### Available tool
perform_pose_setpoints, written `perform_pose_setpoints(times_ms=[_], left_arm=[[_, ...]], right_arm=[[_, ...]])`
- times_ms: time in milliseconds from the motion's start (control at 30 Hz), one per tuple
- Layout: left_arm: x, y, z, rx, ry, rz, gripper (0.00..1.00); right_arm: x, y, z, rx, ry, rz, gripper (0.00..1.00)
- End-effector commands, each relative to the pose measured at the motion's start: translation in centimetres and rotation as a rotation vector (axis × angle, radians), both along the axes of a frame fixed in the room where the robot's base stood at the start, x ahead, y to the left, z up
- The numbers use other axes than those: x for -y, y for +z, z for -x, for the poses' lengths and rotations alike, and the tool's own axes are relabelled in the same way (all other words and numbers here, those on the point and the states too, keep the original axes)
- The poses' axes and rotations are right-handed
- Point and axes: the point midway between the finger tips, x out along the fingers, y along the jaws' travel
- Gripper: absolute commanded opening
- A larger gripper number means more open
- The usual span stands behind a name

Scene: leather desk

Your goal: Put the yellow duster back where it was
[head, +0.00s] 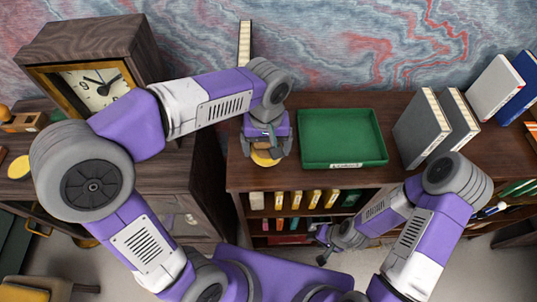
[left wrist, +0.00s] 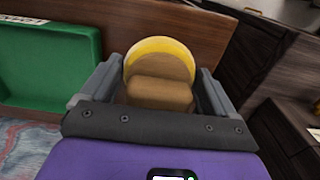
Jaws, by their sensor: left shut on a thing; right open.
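The yellow duster (head: 266,159) is a round yellow pad with a brown block-like grip; it also shows in the left wrist view (left wrist: 160,52). My left gripper (head: 265,147) is shut on the duster, with its fingers on either side of the brown grip. It is over the left end of the brown shelf top, left of the green tray (head: 343,137). The gripper covers most of the duster in the head view. I cannot tell whether the duster touches the wood. My right gripper (head: 324,246) is open and empty, low in front of the shelf.
A wooden clock (head: 95,85) stands on the dark cabinet at left, near my left arm. A flat yellow round thing (head: 18,167) lies left of it. Grey binders (head: 422,128) stand right of the tray. A gap separates cabinet and shelf. Several small items fill the shelf below.

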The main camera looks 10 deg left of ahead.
Motion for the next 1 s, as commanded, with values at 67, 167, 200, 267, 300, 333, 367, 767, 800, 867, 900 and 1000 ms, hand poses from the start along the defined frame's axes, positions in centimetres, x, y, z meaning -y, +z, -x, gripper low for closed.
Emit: perform_pose_setpoints(times_ms=[67,167,200,267,300,333,367,767,800,867,900,1000], left_arm=[[0.0,-1.5,0.0,-0.003,0.000,-0.001,0.65],[0.0,-2.4,0.0,0.000,0.000,-0.001,0.65],[0.0,-2.7,0.0,-0.002,0.000,-0.002,0.65],[0.0,-3.5,0.0,-0.002,-0.001,-0.002,0.65],[0.0,-4.1,0.0,-0.002,-0.001,-0.002,0.65],[0.0,-4.6,0.0,-0.002,-0.001,-0.002,0.65],[0.0,-5.0,0.0,-0.003,-0.001,-0.002,0.65],[0.0,-6.2,0.0,0.001,0.000,0.000,0.65],[0.0,-6.3,0.0,0.001,0.000,0.000,0.65],[0.0,-6.5,0.0,0.001,0.000,0.000,0.65],[0.0,-6.5,0.0,0.001,0.000,0.000,0.94],[0.0,-6.4,0.0,0.001,0.000,0.000,1.00]], right_arm=[[0.0,-0.4,0.0,0.000,0.000,0.000,0.43],[0.0,-0.5,0.0,0.001,0.000,0.000,0.43],[0.0,-0.5,0.0,0.001,0.000,0.000,0.43],[0.0,-0.6,0.0,0.001,0.000,0.000,0.43],[0.0,-0.7,0.0,0.001,0.000,0.000,0.43],[0.0,-0.8,0.0,0.001,0.000,0.000,0.43],[0.0,-0.9,0.0,0.001,0.000,0.000,0.43],[0.0,-1.0,-0.1,0.001,0.000,0.000,0.43],[0.0,-1.1,-0.1,0.001,0.000,0.000,0.43],[0.0,-1.3,-0.1,0.001,0.000,0.000,0.43],[0.0,-1.3,-0.1,0.001,0.000,0.000,0.43],[0.0,-1.2,0.0,0.001,0.000,0.000,0.43]])
